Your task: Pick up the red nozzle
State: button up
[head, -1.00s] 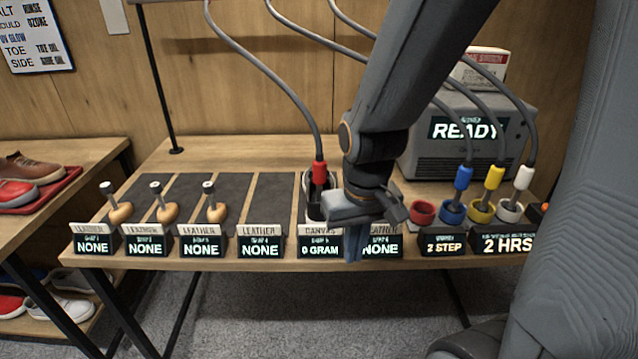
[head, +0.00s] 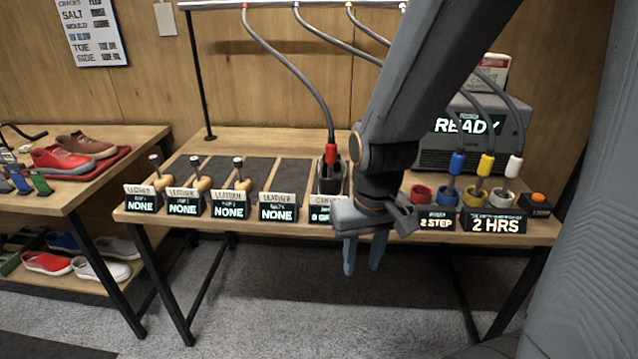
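The red nozzle (head: 330,152) hangs on a grey hose and points down into a dark shoe (head: 328,180) in the slot behind the "CANVAS" sign. My gripper (head: 362,268) is in front of the table edge, to the right of and nearer than the red nozzle. Its two fingers point down with a gap between them, and nothing shows between them. My arm covers part of the table and the slot to the right of the nozzle.
Blue (head: 456,164), yellow (head: 486,165) and white (head: 514,167) nozzles stand in coloured holders at right, beside an empty red holder (head: 421,194). A grey machine (head: 440,160) reads "READY". Wooden-handled brushes (head: 238,175) stand at left. A shoe rack (head: 88,190) is further left.

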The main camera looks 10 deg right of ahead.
aim_at(330, 146)
jog(key=u, duration=1.25)
jog(key=i, duration=0.8)
jog(key=z, duration=1.75)
